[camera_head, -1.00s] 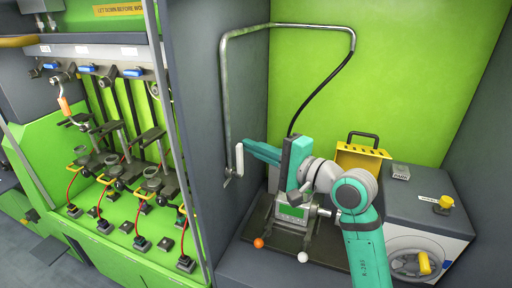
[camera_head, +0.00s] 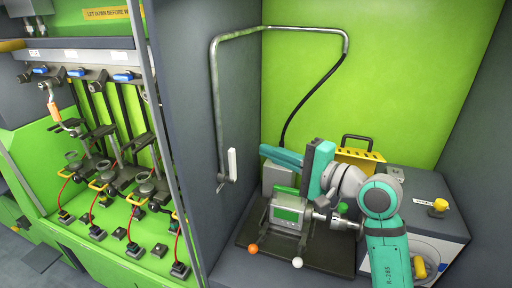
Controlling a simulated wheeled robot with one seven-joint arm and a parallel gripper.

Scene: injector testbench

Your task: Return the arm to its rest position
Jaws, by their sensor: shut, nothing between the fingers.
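My gripper (camera_head: 265,151) is at the end of my teal and grey arm, which enters from the lower right. A teal bar, which appears to be its fingers pressed together, points left from a dark and teal block. It is shut and holds nothing that I can see. It is above and behind a grey injector test device (camera_head: 287,213) with a green screen, with no visible contact. My arm bends at a round joint over the right of the bench and hides part of the device's right side.
The device stands on a dark plate (camera_head: 257,240) with an orange ball (camera_head: 253,248) and a white ball (camera_head: 297,263). A bent pipe (camera_head: 213,100) with a white handle (camera_head: 232,165) is on the left wall. A yellow box (camera_head: 361,157) and a grey cabinet (camera_head: 430,222) stand right.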

